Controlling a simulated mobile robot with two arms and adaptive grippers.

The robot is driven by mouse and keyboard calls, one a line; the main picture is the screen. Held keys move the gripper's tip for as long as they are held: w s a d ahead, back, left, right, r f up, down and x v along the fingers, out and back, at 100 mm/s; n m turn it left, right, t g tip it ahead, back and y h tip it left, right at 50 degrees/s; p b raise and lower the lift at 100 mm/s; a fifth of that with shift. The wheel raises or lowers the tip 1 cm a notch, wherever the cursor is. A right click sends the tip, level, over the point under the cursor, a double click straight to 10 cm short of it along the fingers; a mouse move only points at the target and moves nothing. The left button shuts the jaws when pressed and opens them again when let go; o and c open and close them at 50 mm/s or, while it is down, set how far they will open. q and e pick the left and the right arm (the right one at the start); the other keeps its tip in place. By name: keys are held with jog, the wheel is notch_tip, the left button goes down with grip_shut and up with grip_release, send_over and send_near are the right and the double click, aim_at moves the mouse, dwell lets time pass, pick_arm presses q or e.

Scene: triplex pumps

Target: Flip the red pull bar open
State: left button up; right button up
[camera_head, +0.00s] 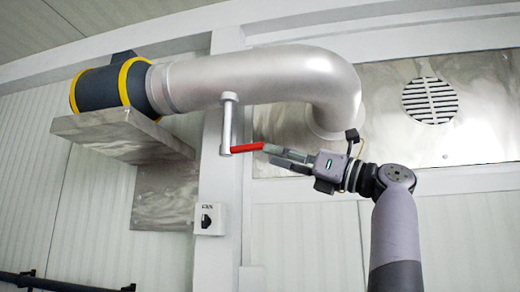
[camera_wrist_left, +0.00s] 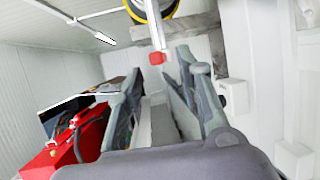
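The red pull bar (camera_head: 247,147) sticks out sideways from the lower end of a grey vertical rod (camera_head: 227,120) below the big silver pipe. In the left wrist view, the bar's red end (camera_wrist_left: 156,58) shows small and end-on, just ahead of and between the fingertips. My left gripper (camera_head: 268,153) comes in from the right, its fingers pointing left at the bar's free end. In the left wrist view, my left gripper (camera_wrist_left: 158,68) is open with a clear gap between its fingers. Whether a finger touches the bar cannot be told. My right gripper is not in view.
The silver pipe (camera_head: 260,76) bends above the gripper to a metal wall panel with a round vent (camera_head: 429,100). A metal shelf (camera_head: 115,128) carries a dark, yellow-ringed cylinder (camera_head: 105,85). A switch box (camera_head: 209,218) sits on the post. Red equipment (camera_wrist_left: 75,145) lies lower left in the wrist view.

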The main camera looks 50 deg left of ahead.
pick_arm(q)
jog(key=v, duration=0.5)
jog(key=shift+w+d+f, duration=0.1)
jog(key=shift+d, duration=0.2)
